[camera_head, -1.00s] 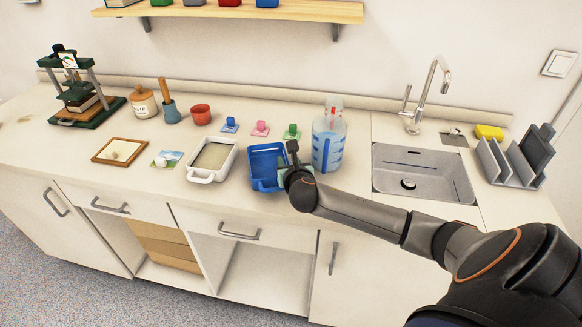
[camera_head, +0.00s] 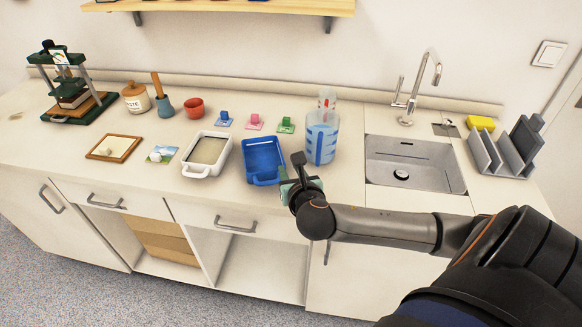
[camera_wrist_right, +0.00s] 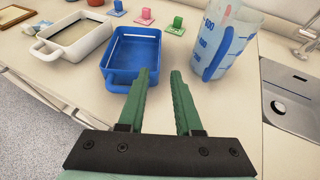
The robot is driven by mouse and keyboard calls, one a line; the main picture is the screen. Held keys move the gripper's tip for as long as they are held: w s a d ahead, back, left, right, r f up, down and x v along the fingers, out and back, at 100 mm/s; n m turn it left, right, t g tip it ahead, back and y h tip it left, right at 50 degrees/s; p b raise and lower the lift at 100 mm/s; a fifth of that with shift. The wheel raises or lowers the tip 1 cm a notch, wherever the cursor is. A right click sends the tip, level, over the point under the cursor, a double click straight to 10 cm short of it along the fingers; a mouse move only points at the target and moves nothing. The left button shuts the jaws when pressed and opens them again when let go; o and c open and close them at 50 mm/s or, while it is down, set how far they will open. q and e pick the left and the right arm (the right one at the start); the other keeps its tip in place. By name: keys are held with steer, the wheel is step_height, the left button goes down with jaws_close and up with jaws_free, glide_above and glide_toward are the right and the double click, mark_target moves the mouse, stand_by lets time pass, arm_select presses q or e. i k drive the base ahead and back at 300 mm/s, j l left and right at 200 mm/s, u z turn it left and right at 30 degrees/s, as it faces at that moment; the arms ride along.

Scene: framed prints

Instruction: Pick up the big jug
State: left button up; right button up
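The big jug (camera_head: 322,138) is a clear measuring jug with blue markings. It stands upright on the counter, left of the sink, with something red and white showing at its top. In the right wrist view the jug (camera_wrist_right: 228,42) is at the upper right, its top cut off, with a blue handle facing me. My right gripper (camera_head: 298,180) is in front of the jug near the counter's front edge. Its green fingers (camera_wrist_right: 160,72) are apart with nothing between them, short of the jug and to its left. My left gripper is not in view.
A blue tray (camera_head: 262,181) lies just left of the right gripper, and a white tray (camera_head: 195,172) is beyond it. The sink (camera_head: 372,176) is right of the jug. Small colored stamps, including a green one (camera_head: 286,125), stand behind the trays.

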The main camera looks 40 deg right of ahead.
mark_target(322, 125)
steer(key=z, duration=1.45)
